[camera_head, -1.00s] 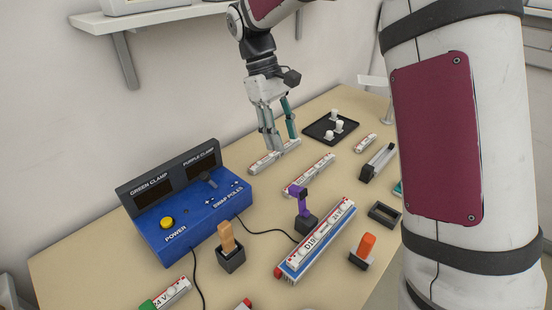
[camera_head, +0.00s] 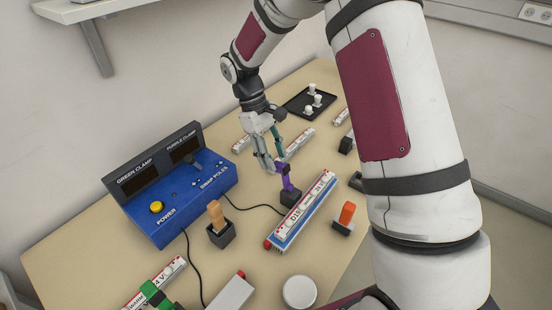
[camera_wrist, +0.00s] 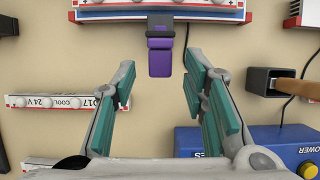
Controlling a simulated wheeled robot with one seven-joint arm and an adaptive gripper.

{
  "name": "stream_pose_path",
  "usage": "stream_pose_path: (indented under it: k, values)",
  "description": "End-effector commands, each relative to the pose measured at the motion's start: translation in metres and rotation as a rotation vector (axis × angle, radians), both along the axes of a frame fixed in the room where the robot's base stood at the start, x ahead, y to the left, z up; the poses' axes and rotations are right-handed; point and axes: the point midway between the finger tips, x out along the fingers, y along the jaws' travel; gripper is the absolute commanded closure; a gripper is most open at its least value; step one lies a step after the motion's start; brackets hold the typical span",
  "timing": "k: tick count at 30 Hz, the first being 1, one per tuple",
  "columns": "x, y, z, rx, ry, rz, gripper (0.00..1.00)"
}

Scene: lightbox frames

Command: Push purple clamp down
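My gripper (camera_head: 273,158) is just above and behind the clamp in the head view. It is open and empty: in the wrist view the gripper (camera_wrist: 159,68) has its teal-padded fingers spread to either side of the clamp's lower end.
The blue control box (camera_head: 180,199) with a yellow button and clamp displays stands at left. A wooden-handled tool (camera_head: 216,214) in a dark holder, the D19 strip (camera_head: 302,211) and an orange piece (camera_head: 347,212) are close by. A black tray (camera_head: 297,104) lies at the back.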

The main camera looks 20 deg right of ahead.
Motion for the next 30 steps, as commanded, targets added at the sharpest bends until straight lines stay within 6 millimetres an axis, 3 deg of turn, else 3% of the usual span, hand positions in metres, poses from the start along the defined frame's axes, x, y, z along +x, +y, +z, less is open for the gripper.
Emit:
stream_pose_path:
  k: [6,15,21,30]
  values:
    - [-0.005,-0.003,-0.015,0.001,0.001,0.000,0.60]
    - [-0.006,-0.004,-0.017,0.000,0.000,0.000,0.60]
    - [-0.006,-0.004,-0.016,0.001,-0.001,0.000,1.00]
    - [-0.004,-0.001,-0.016,0.006,-0.009,0.000,1.00]
